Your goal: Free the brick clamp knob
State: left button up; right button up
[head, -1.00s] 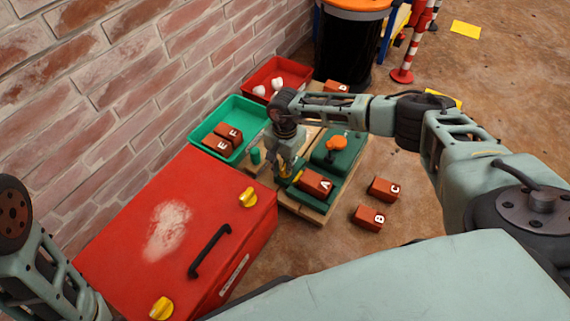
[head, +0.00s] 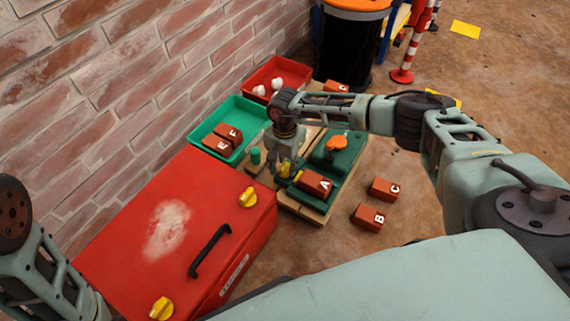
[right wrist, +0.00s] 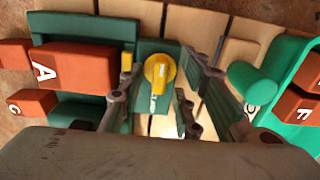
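The yellow clamp knob (right wrist: 160,73) sits on a green clamp block beside brick A (right wrist: 75,66). In the head view, brick A (head: 315,184) lies on the green fixture (head: 337,158) with an orange knob (head: 336,143) behind it. My right gripper (head: 285,172) points down at the yellow knob and partly hides it. In the right wrist view, the right gripper (right wrist: 157,88) is open, with its fingers spread to either side of the yellow knob. I cannot tell whether they touch it. Only part of my left arm shows; its gripper is out of view.
A green tray (head: 201,119) holds bricks E and F; a red tray (head: 290,69) holds white pieces. Bricks B (head: 368,216) and C (head: 383,189) lie on the floor. A red case (head: 130,235) stands close on the left, by the brick wall (head: 130,80). The right floor is open.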

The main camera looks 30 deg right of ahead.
aim_at(285, 166)
notch_tip(285, 166, up, 12)
dwell(0.6)
dwell(0.4)
